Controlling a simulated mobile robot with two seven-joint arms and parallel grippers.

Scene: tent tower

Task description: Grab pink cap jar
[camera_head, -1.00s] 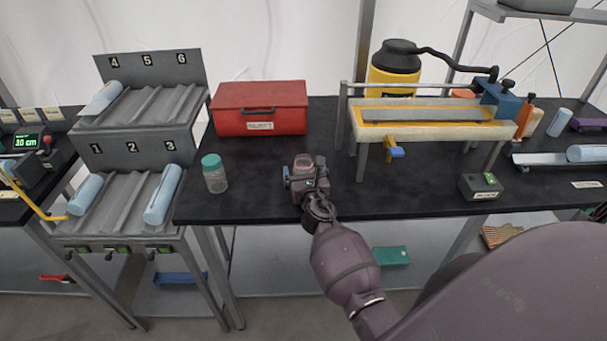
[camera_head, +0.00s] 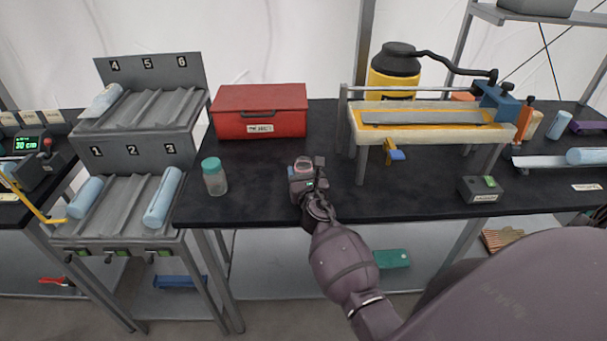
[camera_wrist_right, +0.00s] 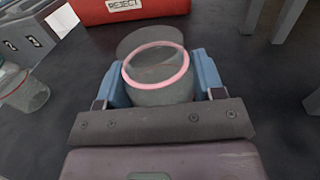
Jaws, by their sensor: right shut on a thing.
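The pink cap jar (camera_wrist_right: 158,74) is a clear jar with a pink ring around its top, between the two blue fingers of my right gripper (camera_wrist_right: 165,82) in the right wrist view. The fingers press on it from both sides. In the head view my right gripper (camera_head: 308,180) is over the black bench near its front edge, and the jar (camera_head: 304,163) shows only as a small pinkish shape, mostly hidden by the gripper. I cannot tell whether the jar touches the bench. My left gripper is not in view.
A teal-capped jar (camera_head: 215,178) stands to the left on the bench. The red reject box (camera_head: 260,112) is behind. A yellow-topped stand (camera_head: 430,132) and a small dark box (camera_head: 481,190) are to the right. A numbered grey rack (camera_head: 140,150) holds blue rolls.

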